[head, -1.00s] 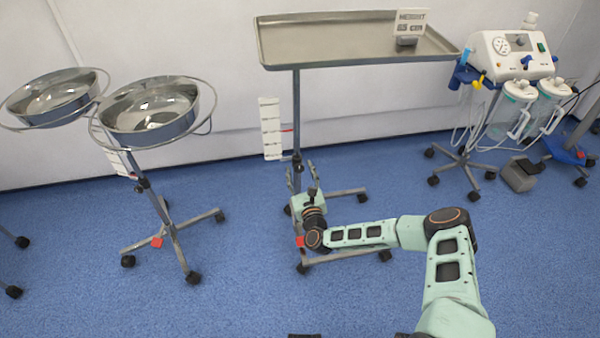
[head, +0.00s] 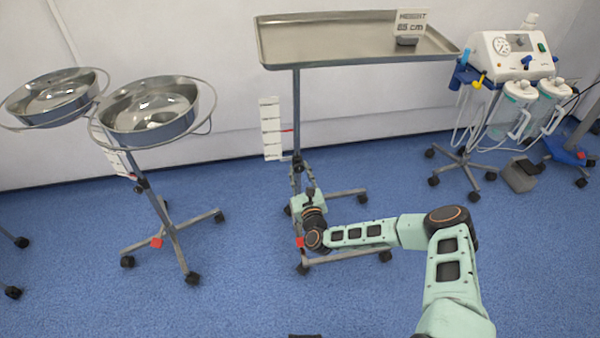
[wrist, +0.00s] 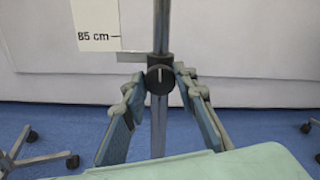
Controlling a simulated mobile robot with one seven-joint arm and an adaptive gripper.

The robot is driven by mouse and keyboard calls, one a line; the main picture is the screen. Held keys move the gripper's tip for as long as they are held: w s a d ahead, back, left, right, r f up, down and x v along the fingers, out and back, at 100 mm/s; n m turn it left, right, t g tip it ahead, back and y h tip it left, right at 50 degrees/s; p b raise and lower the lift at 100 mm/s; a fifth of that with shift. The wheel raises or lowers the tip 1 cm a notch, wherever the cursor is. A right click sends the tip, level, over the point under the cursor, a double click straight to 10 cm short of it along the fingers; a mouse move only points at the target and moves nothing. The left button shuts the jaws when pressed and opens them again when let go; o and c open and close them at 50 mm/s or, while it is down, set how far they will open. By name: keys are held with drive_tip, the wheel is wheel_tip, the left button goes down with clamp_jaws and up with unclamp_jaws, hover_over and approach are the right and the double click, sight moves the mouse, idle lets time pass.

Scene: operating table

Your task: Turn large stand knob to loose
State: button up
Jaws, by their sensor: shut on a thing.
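The large stand has a flat steel tray (head: 330,50) on a single upright pole (head: 297,110). Its knob (wrist: 158,68) is black with a pale, nearly vertical mark and sits on the pole's collar in the wrist view. My gripper (wrist: 160,78) has one finger on each side of the knob, with the tips against it. In the head view my gripper (head: 298,172) reaches up to the collar with its fingers close together. The knob itself is mostly hidden there by the fingers.
A white height scale (head: 271,128) hangs beside the pole, and a sign (head: 409,24) stands on the tray. Two basin stands (head: 150,115) are at left. A suction unit (head: 512,55) stands at right. Blue floor (head: 90,250) is open in front.

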drive_tip(key=n+b, duration=0.2)
drive_tip(key=n, duration=0.2)
drive_tip(key=shift+f, duration=0.15)
drive_tip(key=n+b, duration=0.1)
drive_tip(key=n, duration=0.3)
drive_tip(key=shift+n, duration=0.3)
drive_tip(key=n+b, duration=0.1)
drive_tip(key=n, duration=0.3)
drive_tip(key=shift+n, duration=0.3)
drive_tip(key=n, duration=0.4)
drive_tip(key=shift+b, duration=0.3)
drive_tip(key=n, duration=0.5)
drive_tip(key=shift+b, duration=0.35)
drive_tip(key=n+b, duration=0.1)
drive_tip(key=n, duration=0.3)
drive_tip(key=shift+n, duration=0.3)
drive_tip(key=n+b, duration=0.1)
drive_tip(key=n, duration=0.3)
drive_tip(key=shift+n+b, duration=0.7)
drive_tip(key=shift+n, duration=1.4)
